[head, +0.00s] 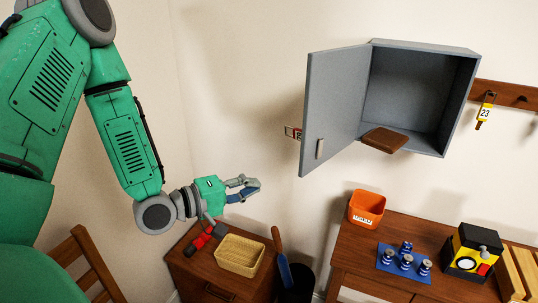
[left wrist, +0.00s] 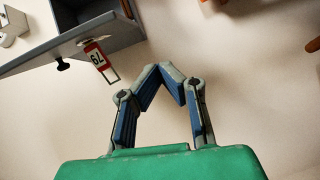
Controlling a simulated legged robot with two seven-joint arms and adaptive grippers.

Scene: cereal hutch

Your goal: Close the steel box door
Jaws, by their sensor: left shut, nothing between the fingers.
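The grey steel box (head: 462,100) hangs on the wall at the upper right of the head view. Its door (head: 333,105) stands wide open, swung out to the left, with a pale handle (head: 320,148) near its lower free edge. A brown flat object (head: 385,140) lies on the box floor and sticks out over the front edge. My left gripper (head: 257,187) is shut and empty, left of the door and lower in the picture, apart from it. In the left wrist view its fingertips (left wrist: 166,70) meet, and grey panels (left wrist: 75,42) show at upper left. My right gripper is out of view.
A red tag (head: 292,132) hangs behind the door's free edge. A wooden cabinet (head: 190,265) with a basket (head: 240,255) stands below my left gripper. A desk (head: 345,250) at right holds an orange bin (head: 367,208) and several blue cans. The wall between gripper and door is clear.

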